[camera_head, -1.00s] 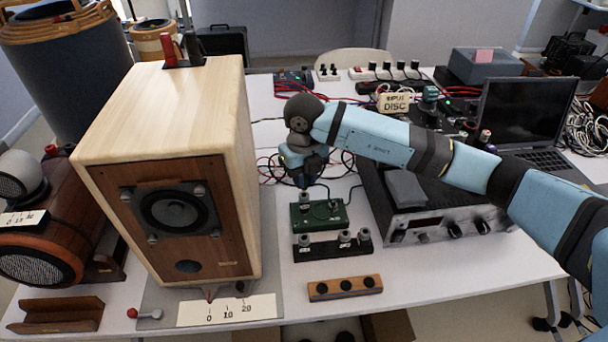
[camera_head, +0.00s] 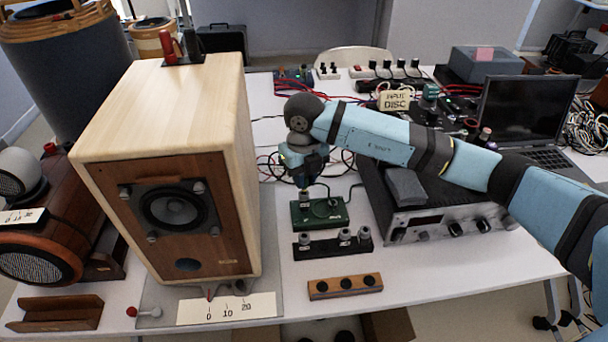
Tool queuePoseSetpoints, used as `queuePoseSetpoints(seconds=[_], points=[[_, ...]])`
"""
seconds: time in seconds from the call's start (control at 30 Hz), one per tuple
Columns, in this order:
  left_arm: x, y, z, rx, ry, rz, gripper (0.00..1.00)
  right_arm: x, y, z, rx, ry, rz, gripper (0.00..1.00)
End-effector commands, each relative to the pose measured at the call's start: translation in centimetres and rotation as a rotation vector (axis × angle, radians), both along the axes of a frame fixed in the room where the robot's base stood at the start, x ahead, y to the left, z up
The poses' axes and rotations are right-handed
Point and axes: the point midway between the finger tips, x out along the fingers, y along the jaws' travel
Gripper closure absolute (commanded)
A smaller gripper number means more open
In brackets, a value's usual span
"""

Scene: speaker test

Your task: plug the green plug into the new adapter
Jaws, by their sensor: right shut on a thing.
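My right gripper (camera_head: 303,182) points down above the left end of a small green box (camera_head: 328,212). It is shut on a small grey connector (camera_head: 304,196). The connector is at the box's left end; I cannot tell whether it is seated or just above it. Its colour is hard to make out, so I cannot tell whether it is the green plug. A dark cable loops at the box's right part. No adapter is plainly marked as new. My left gripper is not in view.
A black block (camera_head: 312,252) with several metal connectors and a wooden block (camera_head: 318,288) with dark holes lie in front. A large wooden speaker (camera_head: 165,110) stands close on the left. A silver amplifier (camera_head: 407,233) is on the right, and loose cables lie behind.

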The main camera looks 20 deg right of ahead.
Motion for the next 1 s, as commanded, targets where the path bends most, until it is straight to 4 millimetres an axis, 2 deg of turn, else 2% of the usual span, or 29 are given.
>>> queuePoseSetpoints(seconds=[0.47, 1.0], points=[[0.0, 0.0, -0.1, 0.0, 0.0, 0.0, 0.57, 0.0, 0.0, -0.1, 0.0, 0.0, 0.0, 1.0], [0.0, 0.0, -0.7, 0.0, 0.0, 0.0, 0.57, 0.0, 0.0, -1.0, 0.0, 0.0, 0.0, 1.0]])
